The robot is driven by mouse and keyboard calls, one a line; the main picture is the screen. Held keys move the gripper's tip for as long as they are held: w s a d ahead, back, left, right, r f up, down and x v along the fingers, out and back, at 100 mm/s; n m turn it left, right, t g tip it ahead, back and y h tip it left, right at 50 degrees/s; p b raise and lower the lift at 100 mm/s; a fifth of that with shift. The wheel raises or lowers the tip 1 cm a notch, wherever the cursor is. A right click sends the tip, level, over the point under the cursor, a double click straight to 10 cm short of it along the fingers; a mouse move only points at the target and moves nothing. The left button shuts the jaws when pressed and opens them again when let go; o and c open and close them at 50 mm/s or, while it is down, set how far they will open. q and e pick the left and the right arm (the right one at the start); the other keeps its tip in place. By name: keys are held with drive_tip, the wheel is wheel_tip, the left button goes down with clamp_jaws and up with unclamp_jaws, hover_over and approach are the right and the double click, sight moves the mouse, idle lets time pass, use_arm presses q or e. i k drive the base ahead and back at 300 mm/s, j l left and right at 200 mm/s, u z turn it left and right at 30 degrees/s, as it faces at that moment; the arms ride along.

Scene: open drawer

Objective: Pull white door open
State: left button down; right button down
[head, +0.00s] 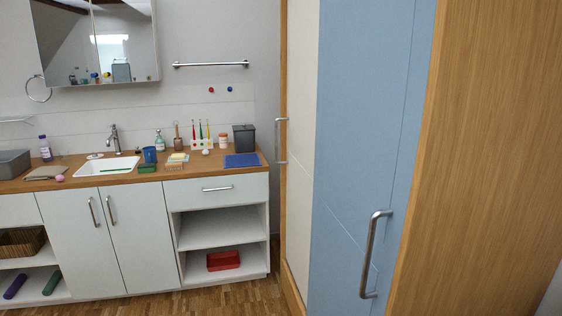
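A tall wood-framed cabinet stands on the right, with a white door (301,130) seen at a steep angle beside a blue door (365,110). The white door looks shut. A metal bar handle (276,140) sticks out at its left edge. The blue door has its own metal handle (369,252) and also looks shut. Two other white doors, the left one (78,235) and the right one (140,235), are shut under the sink, each with a metal handle. Neither of my grippers is in view.
A wooden counter (120,180) with a sink (106,167) and several small items runs along the back wall. Below are a closed white drawer (240,186) and open shelves with a red box (223,260). A little bare wooden floor (245,294) shows in front.

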sight(303, 16)
drive_tip(key=i+j+z, duration=0.1)
drive_tip(key=i+j, duration=0.25)
drive_tip(key=i+j+z, duration=0.1)
drive_tip(key=i+j, duration=0.25)
drive_tip(key=i+j+z, duration=0.1)
drive_tip(key=i+j, duration=0.3)
drive_tip(key=i+j+z, duration=0.1)
drive_tip(key=i+j, duration=0.25)
drive_tip(key=i+j+z, duration=0.1)
drive_tip(key=i+j, duration=0.2)
drive_tip(key=j, duration=0.25)
drive_tip(key=i+j+z, duration=0.1)
drive_tip(key=i+j, duration=0.2)
drive_tip(key=j, duration=0.15)
